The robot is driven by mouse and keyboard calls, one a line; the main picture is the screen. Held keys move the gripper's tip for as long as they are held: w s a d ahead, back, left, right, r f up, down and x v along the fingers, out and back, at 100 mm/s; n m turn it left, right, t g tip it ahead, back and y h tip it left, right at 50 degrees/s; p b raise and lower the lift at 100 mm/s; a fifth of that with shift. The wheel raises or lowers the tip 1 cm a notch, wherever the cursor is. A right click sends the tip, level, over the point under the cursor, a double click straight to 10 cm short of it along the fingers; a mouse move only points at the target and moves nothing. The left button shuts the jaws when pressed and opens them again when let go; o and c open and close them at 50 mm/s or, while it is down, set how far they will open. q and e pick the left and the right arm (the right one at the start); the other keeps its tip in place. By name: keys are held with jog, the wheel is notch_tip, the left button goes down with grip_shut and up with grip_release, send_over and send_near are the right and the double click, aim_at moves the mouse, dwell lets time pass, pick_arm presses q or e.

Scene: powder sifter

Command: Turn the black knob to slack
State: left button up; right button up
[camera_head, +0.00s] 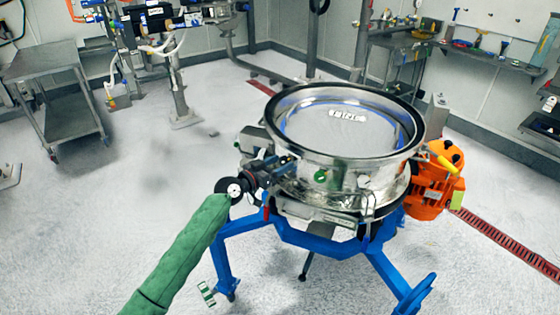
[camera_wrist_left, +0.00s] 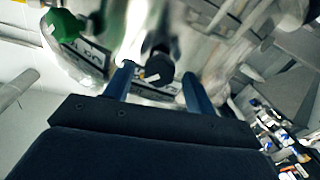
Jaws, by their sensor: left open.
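The powder sifter is a round steel drum (camera_head: 330,176) with a black rim on a blue frame. My left arm, in a green sleeve, comes in from the lower left. My left gripper (camera_head: 289,161) is at the drum's left side. In the left wrist view its two blue fingers (camera_wrist_left: 158,88) are open. The black knob (camera_wrist_left: 156,70) shows between and beyond the fingertips, and I see no contact. In the head view I cannot make out the knob near the gripper. My right gripper is not in view.
A green part (camera_wrist_left: 62,26) is at the upper left of the wrist view. An orange motor (camera_head: 432,186) is on the sifter's right. A blue leg (camera_head: 222,262) stands near my left arm. A grey cart (camera_head: 45,62) is far left; the floor between is clear.

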pick_arm(q)
jog(key=shift+w+d, duration=0.25)
jog(key=shift+d, duration=0.05)
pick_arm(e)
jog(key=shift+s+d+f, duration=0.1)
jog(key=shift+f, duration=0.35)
pick_arm(q)
jog(key=c, duration=1)
jog(key=shift+o, duration=0.2)
